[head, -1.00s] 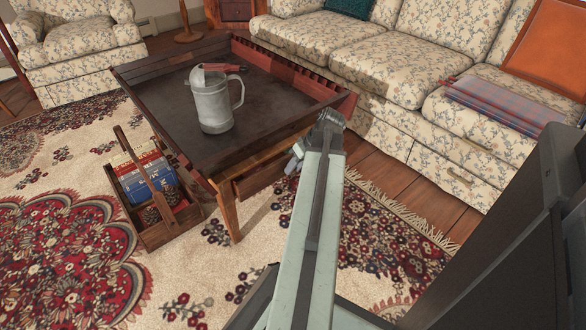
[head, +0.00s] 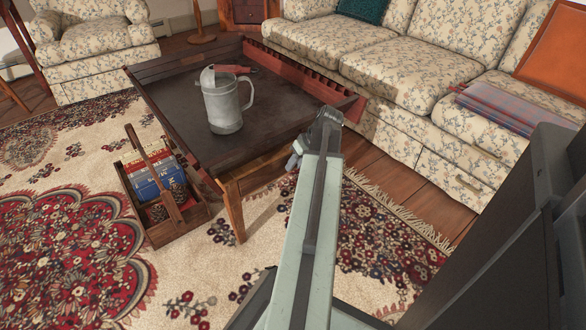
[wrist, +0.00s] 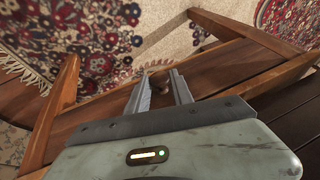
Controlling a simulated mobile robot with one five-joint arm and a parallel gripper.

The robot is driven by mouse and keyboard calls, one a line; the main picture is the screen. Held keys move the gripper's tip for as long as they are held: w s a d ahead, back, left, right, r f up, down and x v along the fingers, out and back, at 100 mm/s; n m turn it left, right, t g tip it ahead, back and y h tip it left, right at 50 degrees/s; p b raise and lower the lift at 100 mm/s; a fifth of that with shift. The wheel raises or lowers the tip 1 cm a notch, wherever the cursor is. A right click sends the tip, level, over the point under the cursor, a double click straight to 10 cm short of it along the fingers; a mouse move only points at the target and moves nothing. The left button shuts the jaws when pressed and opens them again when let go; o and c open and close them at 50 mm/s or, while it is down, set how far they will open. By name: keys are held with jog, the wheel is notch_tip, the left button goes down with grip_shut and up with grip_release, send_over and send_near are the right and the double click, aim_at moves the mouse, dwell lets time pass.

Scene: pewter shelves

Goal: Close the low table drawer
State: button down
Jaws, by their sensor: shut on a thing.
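The low table (head: 190,130) has a dark top and lighter wooden legs and stands in the middle of the head view. My gripper (head: 300,152) is at its near right side, low against the edge. In the wrist view my gripper (wrist: 162,90) has its two grey fingers closed around a small brown knob (wrist: 157,82) on the table drawer (wrist: 215,72). Wooden table legs show on both sides of it. The drawer front is mostly hidden by my arm in the head view, and I cannot tell exactly how far it stands out.
A grey metal jug (head: 222,105) stands on the table. A wooden carrier (head: 185,220) with books sits on the rug at its left. A floral sofa (head: 400,80) lies behind and right, with an armchair (head: 92,45) at the far left.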

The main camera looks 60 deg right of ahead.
jog(key=c, duration=1.1)
grip_release()
jog(key=shift+w, duration=0.4)
jog(key=shift+s, duration=0.1)
jog(key=shift+s+r+p, duration=0.2)
jog(key=shift+r+p, duration=0.05)
jog(key=shift+p, duration=0.05)
jog(key=p+v, duration=0.6)
jog(key=v, duration=0.1)
jog(key=shift+r, duration=0.1)
